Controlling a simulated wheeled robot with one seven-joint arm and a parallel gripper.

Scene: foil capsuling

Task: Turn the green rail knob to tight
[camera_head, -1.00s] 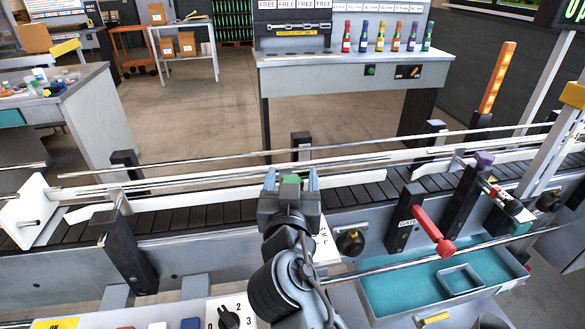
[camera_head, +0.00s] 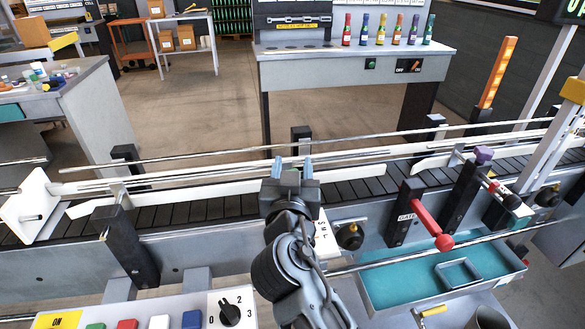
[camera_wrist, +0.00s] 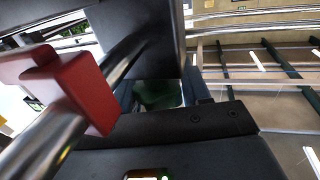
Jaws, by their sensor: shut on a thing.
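The wrist view shows the green knob (camera_wrist: 158,95) in the gap between dark parts of my gripper. Most of the knob is hidden, and how far it is turned cannot be told.
Guide rails (camera_head: 220,167) run along the dark conveyor (camera_head: 175,216). To the right stand a black knob (camera_head: 350,236), a red gate lever (camera_head: 432,228) and a teal tray (camera_head: 395,290). A button panel (camera_head: 150,312) lies at front left. A red block (camera_wrist: 75,85) sits close in the wrist view.

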